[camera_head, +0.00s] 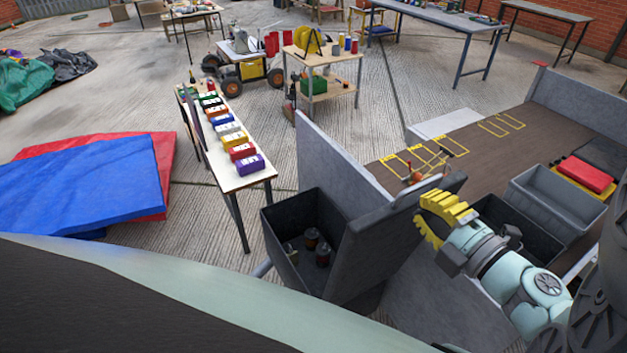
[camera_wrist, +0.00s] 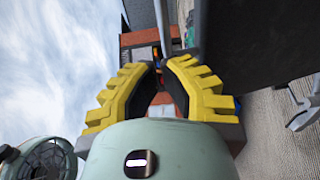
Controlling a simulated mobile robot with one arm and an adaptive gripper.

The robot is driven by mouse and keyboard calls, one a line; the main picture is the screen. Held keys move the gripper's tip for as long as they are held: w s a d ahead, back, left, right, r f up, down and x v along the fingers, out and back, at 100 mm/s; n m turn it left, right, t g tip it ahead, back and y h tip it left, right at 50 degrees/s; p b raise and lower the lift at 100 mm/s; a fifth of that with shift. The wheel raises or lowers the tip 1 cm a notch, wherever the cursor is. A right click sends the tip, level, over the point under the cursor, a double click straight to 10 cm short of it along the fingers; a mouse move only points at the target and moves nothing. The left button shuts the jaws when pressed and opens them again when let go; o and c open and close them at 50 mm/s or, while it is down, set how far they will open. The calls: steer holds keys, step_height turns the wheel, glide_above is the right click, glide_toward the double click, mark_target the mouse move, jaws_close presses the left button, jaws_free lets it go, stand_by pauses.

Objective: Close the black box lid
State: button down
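The black box (camera_head: 272,230) is at the lower middle of the head view, open at the top, with several small cans inside. Its dark grey lid (camera_head: 385,235) stands raised and tilted on the box's right side, with a light handle-like bar (camera_head: 418,190) near its upper edge. My gripper (camera_head: 424,210) has yellow ribbed fingers and is just right of the raised lid; I cannot tell whether it touches it. In the wrist view my gripper (camera_wrist: 160,66) is open, with an empty gap between the fingers. A dark panel (camera_wrist: 265,40), seemingly the lid, fills the upper right there.
A grey open bin (camera_head: 550,205) and another dark bin (camera_head: 530,240) are right of my gripper. A brown workbench top (camera_head: 490,145) with yellow outlines lies behind. A narrow white table (camera_head: 255,178) with coloured blocks stands left of the box. Blue and red mats lie far left.

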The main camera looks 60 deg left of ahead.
mark_target(414, 197)
steer(key=shift+a+p, duration=1.55)
steer(key=shift+p, duration=1.75)
steer(key=shift+a, duration=0.1)
